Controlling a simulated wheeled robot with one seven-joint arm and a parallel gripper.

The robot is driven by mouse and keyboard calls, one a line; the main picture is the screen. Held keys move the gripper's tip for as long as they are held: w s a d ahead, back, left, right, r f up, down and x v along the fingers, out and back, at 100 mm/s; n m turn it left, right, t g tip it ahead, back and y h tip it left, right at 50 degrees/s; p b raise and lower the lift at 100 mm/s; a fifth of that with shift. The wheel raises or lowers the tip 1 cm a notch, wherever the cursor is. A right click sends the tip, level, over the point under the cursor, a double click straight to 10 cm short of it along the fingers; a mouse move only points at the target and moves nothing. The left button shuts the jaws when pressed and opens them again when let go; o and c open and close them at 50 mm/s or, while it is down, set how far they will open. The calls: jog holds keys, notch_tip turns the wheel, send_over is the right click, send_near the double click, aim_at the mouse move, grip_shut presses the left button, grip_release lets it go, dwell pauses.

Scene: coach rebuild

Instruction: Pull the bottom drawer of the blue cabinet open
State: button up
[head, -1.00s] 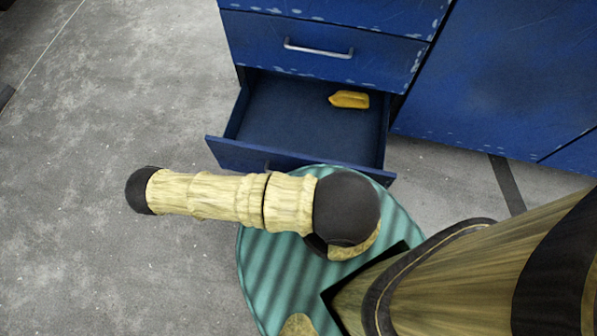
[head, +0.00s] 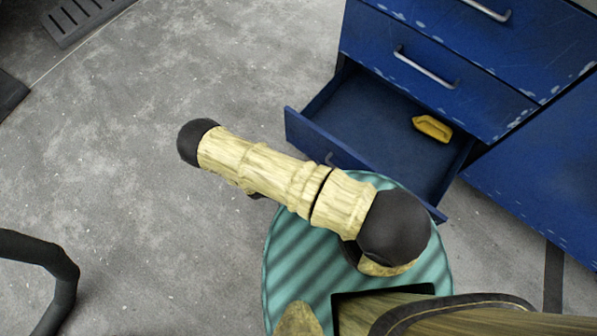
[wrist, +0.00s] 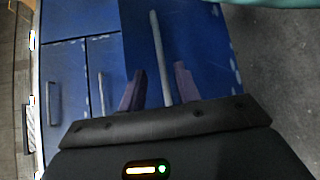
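The blue cabinet (head: 440,62) is at the upper right of the head view. Its bottom drawer (head: 345,112) is pulled well out, with a yellow object (head: 432,128) lying inside. In the wrist view a long pale bar handle (wrist: 157,45) on a blue front runs between the two fingers of my gripper (wrist: 159,75). The fingers are apart, with a visible gap on each side of the bar. My gripper is hidden in the head view.
The drawer above has a bar handle (head: 426,67) and is shut. Grey concrete floor (head: 150,200) is clear to the left. A dark curved tube (head: 50,270) stands at the lower left, and a dark slotted object (head: 85,18) lies at the upper left.

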jog(key=a+r, duration=0.1)
jog(key=a, duration=0.6)
jog(key=shift+a, duration=0.3)
jog(key=shift+s, duration=0.1)
